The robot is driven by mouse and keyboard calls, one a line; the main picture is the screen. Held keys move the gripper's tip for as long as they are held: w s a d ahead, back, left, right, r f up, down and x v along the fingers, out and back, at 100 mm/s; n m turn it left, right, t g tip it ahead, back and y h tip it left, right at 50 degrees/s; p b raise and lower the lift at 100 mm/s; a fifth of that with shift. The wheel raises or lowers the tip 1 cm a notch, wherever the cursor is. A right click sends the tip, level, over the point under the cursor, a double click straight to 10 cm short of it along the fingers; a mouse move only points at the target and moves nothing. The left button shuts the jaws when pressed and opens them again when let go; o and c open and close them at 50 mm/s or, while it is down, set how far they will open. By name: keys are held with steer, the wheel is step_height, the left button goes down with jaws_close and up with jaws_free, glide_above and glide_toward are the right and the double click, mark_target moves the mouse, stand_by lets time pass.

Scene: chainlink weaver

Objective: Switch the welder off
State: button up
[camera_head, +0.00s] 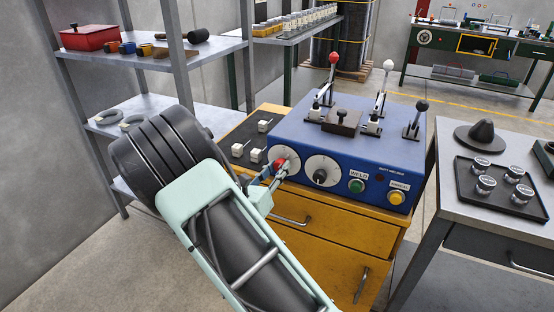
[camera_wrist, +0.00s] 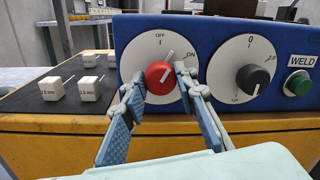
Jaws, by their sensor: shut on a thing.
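The blue butt welder (camera_head: 345,150) stands on a yellow cabinet, and its front panel also shows in the wrist view (camera_wrist: 215,30). Its red switch knob (camera_wrist: 159,80) sits on a white dial (camera_wrist: 150,50) marked OFF at the top and ON at the upper right. The white pointer line slants up and right, between the two labels. My gripper (camera_wrist: 161,84) is shut on the red knob, one finger on each side. In the head view my gripper (camera_head: 270,182) reaches the knob (camera_head: 280,164) at the panel's left end, partly hiding the dial.
Right of the knob are a black-knobbed dial (camera_head: 321,170), a green WELD button (camera_head: 356,185) and a yellow button (camera_head: 397,197). Small white blocks (camera_head: 257,155) lie on a black surface left of the welder. A grey table (camera_head: 470,220) stands at right.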

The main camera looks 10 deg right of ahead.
steer(key=n+p, duration=0.2)
steer(key=n, duration=0.1)
steer(key=shift+r+p, duration=0.2)
steer(key=shift+p, duration=0.15)
steer(key=shift+f+n+p, duration=0.2)
steer(key=shift+n+p, duration=1.05)
steer(key=shift+n, duration=0.15)
steer(key=o, duration=1.1)
steer(key=shift+o, duration=0.2)
steer(key=v, duration=1.2)
steer(key=shift+d+f, duration=0.1)
